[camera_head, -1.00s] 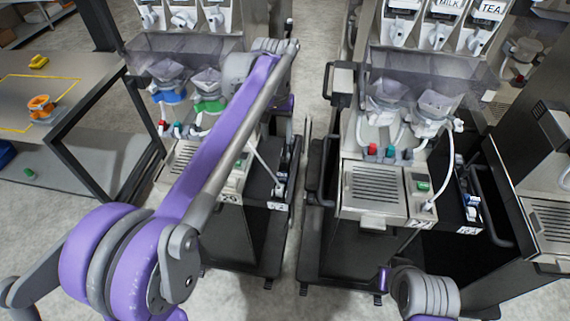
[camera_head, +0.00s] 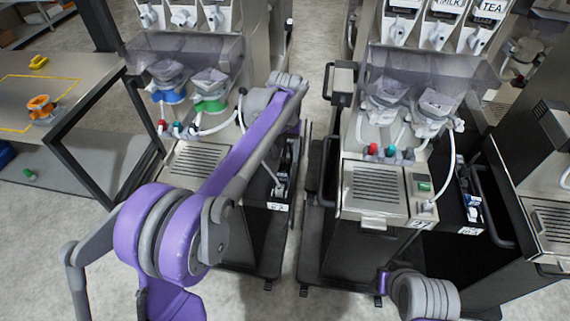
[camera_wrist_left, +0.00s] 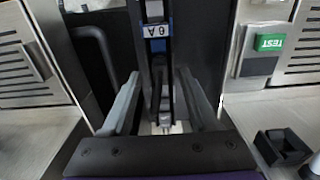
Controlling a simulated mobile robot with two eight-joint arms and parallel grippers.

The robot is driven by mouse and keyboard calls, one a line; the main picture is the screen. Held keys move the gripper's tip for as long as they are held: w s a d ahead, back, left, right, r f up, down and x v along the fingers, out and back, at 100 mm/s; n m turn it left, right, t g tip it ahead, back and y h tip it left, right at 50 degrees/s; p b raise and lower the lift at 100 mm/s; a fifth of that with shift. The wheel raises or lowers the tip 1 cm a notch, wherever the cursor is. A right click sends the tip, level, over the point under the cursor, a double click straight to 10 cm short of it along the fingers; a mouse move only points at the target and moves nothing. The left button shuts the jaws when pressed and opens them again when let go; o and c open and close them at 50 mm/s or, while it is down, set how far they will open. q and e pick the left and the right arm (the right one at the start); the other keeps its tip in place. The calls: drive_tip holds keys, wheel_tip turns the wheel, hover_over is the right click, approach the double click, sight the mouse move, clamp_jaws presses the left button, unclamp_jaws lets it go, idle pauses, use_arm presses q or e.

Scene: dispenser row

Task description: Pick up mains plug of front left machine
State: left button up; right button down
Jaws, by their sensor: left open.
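The front left machine (camera_head: 195,160) is a grey and black dispenser with white hoses and blue and green collars. A pale cord on its right side runs down to a small white piece, which looks like the mains plug (camera_head: 279,190), by a dark side ledge. My left gripper (camera_wrist_left: 158,85) is open, its two grey fingers apart on either side of a dark strip with a blue and white label. A small white piece, possibly the plug, shows low between the fingers; I see no contact. In the head view my left forearm and wrist hide much of the gripper.
A second dispenser (camera_head: 375,190) stands to the right, with a narrow gap of floor between the two. Another machine (camera_head: 545,200) is at the far right. A grey table (camera_head: 75,85) with an orange-and-white item (camera_head: 40,105) is at the left.

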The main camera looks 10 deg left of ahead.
use_arm(q)
drive_tip(key=shift+f, duration=0.9)
drive_tip(key=shift+c, duration=0.3)
clamp_jaws()
